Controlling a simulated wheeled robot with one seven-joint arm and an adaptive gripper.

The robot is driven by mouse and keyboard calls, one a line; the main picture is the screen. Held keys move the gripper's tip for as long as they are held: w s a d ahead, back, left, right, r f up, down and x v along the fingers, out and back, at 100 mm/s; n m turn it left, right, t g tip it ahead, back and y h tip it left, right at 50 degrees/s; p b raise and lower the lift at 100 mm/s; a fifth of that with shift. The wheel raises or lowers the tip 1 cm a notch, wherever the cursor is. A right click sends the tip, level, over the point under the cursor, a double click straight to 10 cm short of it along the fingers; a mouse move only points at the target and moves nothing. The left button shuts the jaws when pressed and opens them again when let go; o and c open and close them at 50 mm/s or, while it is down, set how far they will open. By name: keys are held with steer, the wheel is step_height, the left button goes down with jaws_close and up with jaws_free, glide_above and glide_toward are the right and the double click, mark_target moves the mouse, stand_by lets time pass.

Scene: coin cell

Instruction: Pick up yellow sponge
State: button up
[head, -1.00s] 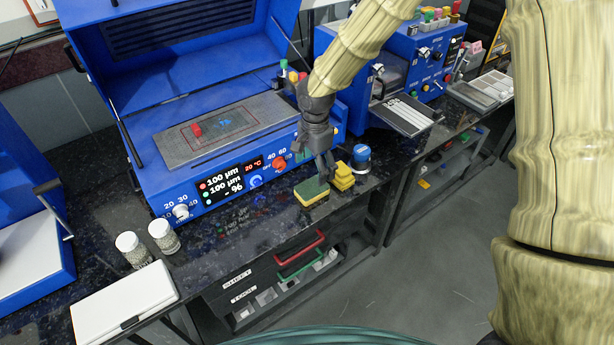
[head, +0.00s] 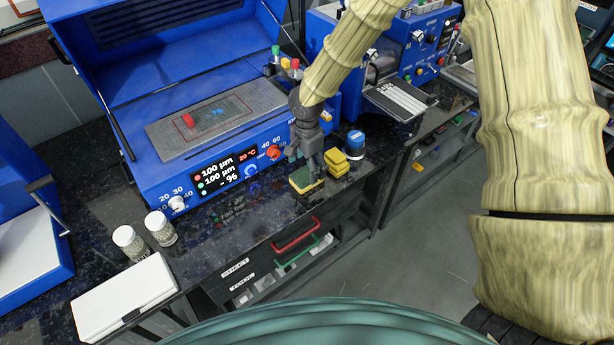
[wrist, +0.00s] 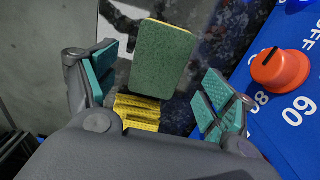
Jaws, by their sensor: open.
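A sponge with a green top and yellow sides (head: 306,181) lies near the front edge of the dark counter. In the wrist view its green face (wrist: 160,58) shows beyond and between the fingertips. A second, all-yellow ribbed sponge or stack (head: 337,163) sits just right of it; it also shows in the wrist view (wrist: 137,112), nearer the palm. My gripper (head: 304,160) points down above the green-topped sponge. Its teal-padded fingers (wrist: 160,95) are spread apart, with nothing held. I cannot tell the exact height gap from the fingertips to the sponges.
A blue machine (head: 215,165) with a red knob (head: 273,153) stands close behind the sponges. A blue-capped container (head: 355,144) is to their right. Two white-capped jars (head: 160,228) and a white box (head: 122,298) are at left. The counter's front edge is close.

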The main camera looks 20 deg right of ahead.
mark_target(307, 174)
steer(key=shift+f+p, duration=0.7)
steer(key=shift+f, duration=1.4)
steer(key=shift+s, duration=0.1)
steer(key=c, duration=0.8)
steer(key=shift+r, duration=0.15)
steer(key=shift+r+b, duration=0.4)
steer(key=shift+r, duration=0.1)
steer(key=shift+r+b, duration=0.45)
steer(key=shift+r, duration=0.5)
steer(key=s+a+r+b, duration=0.2)
steer(key=s+a+b, duration=0.2)
steer(key=s+a, duration=0.4)
steer(key=s, duration=0.5)
steer(key=shift+s+a+b, duration=0.15)
steer(key=shift+s+b, duration=0.2)
